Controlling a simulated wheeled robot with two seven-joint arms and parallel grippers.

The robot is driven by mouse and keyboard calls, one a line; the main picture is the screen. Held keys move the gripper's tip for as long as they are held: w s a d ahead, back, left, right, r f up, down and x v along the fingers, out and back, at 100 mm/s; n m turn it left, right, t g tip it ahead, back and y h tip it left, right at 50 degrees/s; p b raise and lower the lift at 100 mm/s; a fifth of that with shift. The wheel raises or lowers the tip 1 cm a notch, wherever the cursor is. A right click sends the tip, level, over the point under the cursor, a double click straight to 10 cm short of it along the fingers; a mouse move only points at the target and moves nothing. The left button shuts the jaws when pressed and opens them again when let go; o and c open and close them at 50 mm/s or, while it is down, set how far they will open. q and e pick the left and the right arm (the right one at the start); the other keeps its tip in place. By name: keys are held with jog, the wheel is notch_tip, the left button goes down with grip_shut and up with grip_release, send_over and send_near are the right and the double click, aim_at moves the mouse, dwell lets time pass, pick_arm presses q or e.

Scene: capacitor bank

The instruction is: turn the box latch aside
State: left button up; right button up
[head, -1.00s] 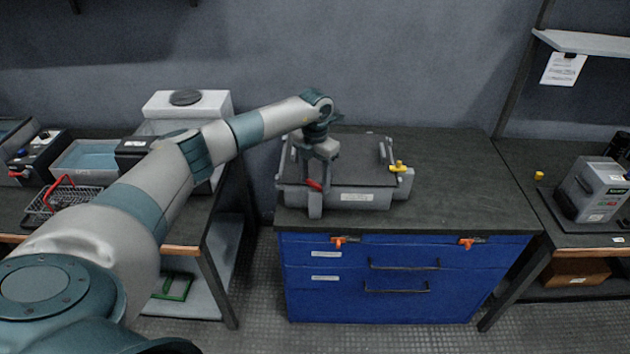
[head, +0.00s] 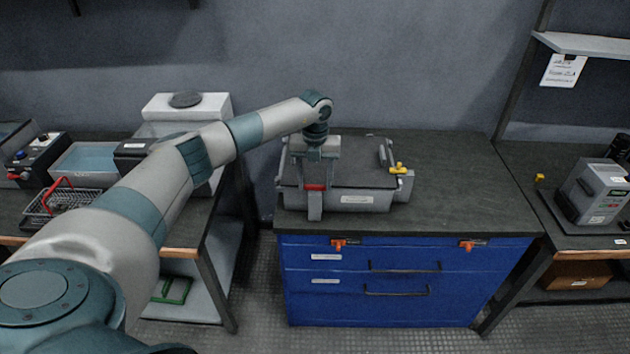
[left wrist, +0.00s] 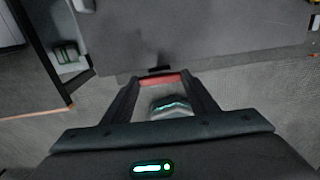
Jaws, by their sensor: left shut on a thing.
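A low grey box (head: 382,206) with a dark lid (head: 352,172) sits on the counter. A red latch handle (head: 315,187) is at its front left corner; it lies level across the picture. A yellow latch (head: 398,168) is on the box's right side. My left gripper (head: 315,178) points down over the front left corner, shut on the red latch. In the left wrist view, the red latch (left wrist: 160,79) lies between the fingertips of the left gripper (left wrist: 158,84). The gripper hides part of the corner. My right gripper is not in view.
The dark counter (head: 460,190) is clear to the right of the box. Below is a blue drawer cabinet (head: 400,305) with orange catches. A left bench holds a wire basket (head: 62,199) and a blue-lined tray (head: 90,160). A grey instrument (head: 592,190) stands on the right bench.

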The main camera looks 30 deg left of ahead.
pick_arm(q)
jog(key=shift+w+r, duration=0.1)
jog(key=shift+r, duration=0.05)
jog(key=o, duration=1)
jog(key=shift+o, duration=0.2)
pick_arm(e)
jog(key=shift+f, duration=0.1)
pick_arm(q)
notch_tip(320, 180, up, 10)
jog(key=r+b, duration=0.1)
jog(key=b, duration=0.2)
notch_tip(320, 180, up, 5)
jog(key=b, duration=0.2)
send_over(315, 185)
jog(key=shift+r, duration=0.65)
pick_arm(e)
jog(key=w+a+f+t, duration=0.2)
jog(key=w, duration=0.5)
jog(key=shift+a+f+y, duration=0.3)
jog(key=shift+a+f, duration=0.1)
pick_arm(q)
jog(key=shift+d+f, duration=0.1)
jog(key=shift+d, duration=0.05)
